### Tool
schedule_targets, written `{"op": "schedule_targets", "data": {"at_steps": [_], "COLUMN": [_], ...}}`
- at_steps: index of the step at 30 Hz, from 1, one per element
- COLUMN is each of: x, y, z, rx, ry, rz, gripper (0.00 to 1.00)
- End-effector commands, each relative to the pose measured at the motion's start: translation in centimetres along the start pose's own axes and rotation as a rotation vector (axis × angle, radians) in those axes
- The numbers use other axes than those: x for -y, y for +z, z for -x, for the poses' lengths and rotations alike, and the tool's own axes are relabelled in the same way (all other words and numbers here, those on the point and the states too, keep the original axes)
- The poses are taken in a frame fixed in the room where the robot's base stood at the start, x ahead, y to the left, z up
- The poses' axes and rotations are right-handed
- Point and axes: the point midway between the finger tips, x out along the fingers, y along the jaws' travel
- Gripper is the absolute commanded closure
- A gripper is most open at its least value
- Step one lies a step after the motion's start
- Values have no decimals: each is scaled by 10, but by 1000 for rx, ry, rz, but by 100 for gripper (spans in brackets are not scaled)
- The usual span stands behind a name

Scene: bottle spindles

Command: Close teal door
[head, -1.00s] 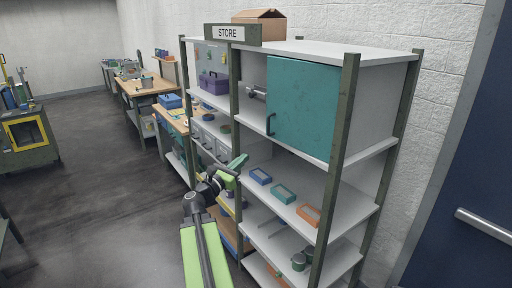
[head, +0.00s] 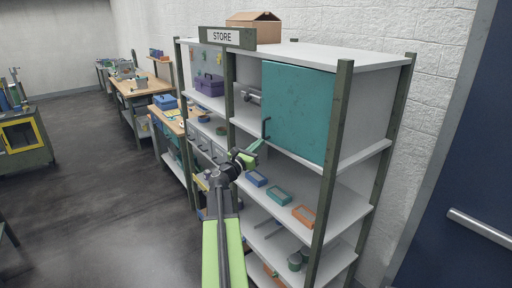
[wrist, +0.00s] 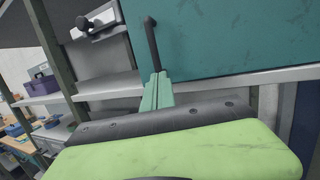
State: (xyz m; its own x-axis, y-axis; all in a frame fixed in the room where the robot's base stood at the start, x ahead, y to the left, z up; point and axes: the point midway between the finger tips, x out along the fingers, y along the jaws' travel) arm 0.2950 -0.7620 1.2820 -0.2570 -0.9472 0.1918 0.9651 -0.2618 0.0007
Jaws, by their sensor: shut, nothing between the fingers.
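The teal door (head: 298,112) covers the right part of the upper bay of the STORE shelf. A gap at its left edge shows the shelf inside. Its dark bar handle (head: 266,128) is upright near that edge. In the wrist view the door (wrist: 235,35) fills the upper right and the handle (wrist: 152,45) stands just above my fingertips. My gripper (head: 258,146) is shut and empty, close below the handle. It shows teal-green fingers in the wrist view (wrist: 157,88). I cannot tell whether the fingertips touch the handle.
A grey metal fitting (head: 252,96) lies on the shelf left of the door. A purple toolbox (head: 209,85) stands further left. Green posts (head: 336,150) frame the shelf. Blue, teal and orange trays (head: 279,195) lie on the shelf below. Floor at left (head: 100,200) is clear.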

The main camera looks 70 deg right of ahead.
Motion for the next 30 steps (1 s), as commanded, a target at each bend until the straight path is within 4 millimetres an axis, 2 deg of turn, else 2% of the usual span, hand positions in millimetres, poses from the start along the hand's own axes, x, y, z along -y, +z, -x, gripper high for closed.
{"op": "schedule_targets", "data": {"at_steps": [7,13,16,25,28,30], "x": [-1,-2,0,1,0,0], "y": [-1,-7,-8,-6,-6,-7], "z": [-4,-34,-40,-39,-28,-13], "rx": [0,0,1,4,4,3], "ry": [0,-1,0,0,2,5], "rz": [0,2,1,5,5,2], "gripper": [100,100,100,100,100,100]}}
